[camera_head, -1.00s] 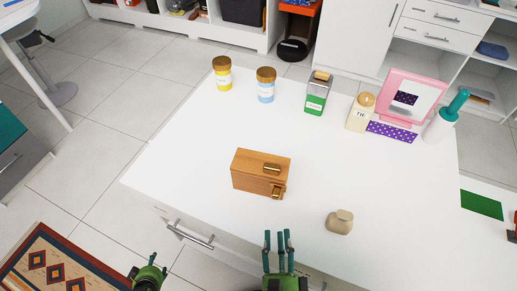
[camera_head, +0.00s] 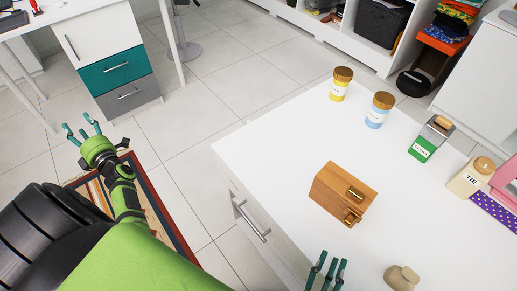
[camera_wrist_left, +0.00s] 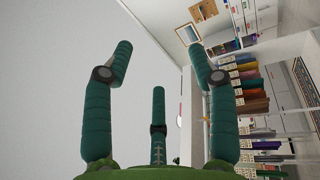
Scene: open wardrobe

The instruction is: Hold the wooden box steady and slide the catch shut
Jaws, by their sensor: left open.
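The wooden box (camera_head: 335,192) stands on the white table, right of centre in the head view. A brass fitting (camera_head: 356,194) is on its top, and a brass catch (camera_head: 352,217) is on its near end; the catch's exact position is too small to tell. My left gripper (camera_head: 82,130) is open and empty, off the table at the far left, well away from the box. In the left wrist view its fingers (camera_wrist_left: 160,75) are spread with nothing between them. My right gripper (camera_head: 328,268) is at the bottom edge, near side of the box, fingers apart and empty, not touching it.
On the white table (camera_head: 270,150) are a yellow jar (camera_head: 340,84), a blue jar (camera_head: 379,110), a green tin (camera_head: 428,139), a cream jar (camera_head: 470,177) and a beige stone-like object (camera_head: 401,278). A drawer handle (camera_head: 250,218) projects from the table's side. The tabletop around the box is clear.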

